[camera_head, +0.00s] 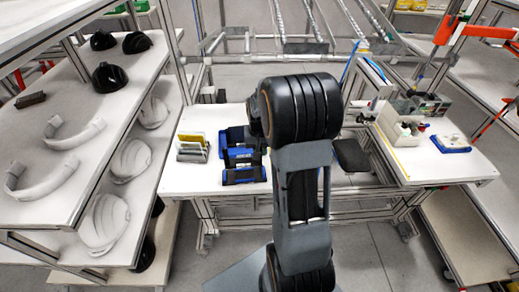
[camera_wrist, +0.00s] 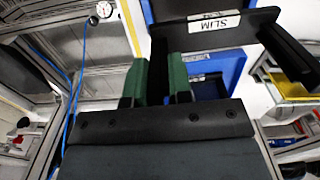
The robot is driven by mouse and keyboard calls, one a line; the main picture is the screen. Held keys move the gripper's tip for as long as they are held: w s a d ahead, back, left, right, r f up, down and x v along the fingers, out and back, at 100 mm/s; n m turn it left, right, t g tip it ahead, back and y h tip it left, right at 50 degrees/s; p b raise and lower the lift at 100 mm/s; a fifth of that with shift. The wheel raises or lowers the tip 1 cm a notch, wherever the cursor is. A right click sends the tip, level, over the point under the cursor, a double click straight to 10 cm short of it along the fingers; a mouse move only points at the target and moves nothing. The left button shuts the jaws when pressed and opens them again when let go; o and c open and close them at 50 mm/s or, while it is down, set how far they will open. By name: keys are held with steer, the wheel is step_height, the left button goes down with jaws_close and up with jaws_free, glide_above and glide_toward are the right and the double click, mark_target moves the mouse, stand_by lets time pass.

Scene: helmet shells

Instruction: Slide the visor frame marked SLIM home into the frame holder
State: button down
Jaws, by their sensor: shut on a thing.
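In the wrist view my gripper (camera_wrist: 156,75) has two green fingers shut on a black visor frame (camera_wrist: 205,38), whose white label reads SLIM. In the head view blue holders (camera_head: 245,176) stand on the white table, partly behind my arm. I cannot tell which one is the frame holder. My arm hides the gripper and held frame there.
A rack with white and yellow sheets (camera_head: 192,148) stands left of the holders. The left shelf carries black shells (camera_head: 109,77) and pale curved frames (camera_head: 42,178). A bin (camera_head: 402,128) and a blue item (camera_head: 450,143) sit on the right table.

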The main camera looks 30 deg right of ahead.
mark_target(259, 163)
steer(key=shift+f+b, duration=1.65)
steer(key=shift+f, duration=0.75)
steer(key=shift+f+b, duration=0.85)
steer(key=shift+f, duration=0.3)
steer(key=c, duration=0.9)
jaws_free()
steer(key=shift+c, duration=0.2)
step_height(259, 163, up, 14)
steer(key=shift+f, duration=0.1)
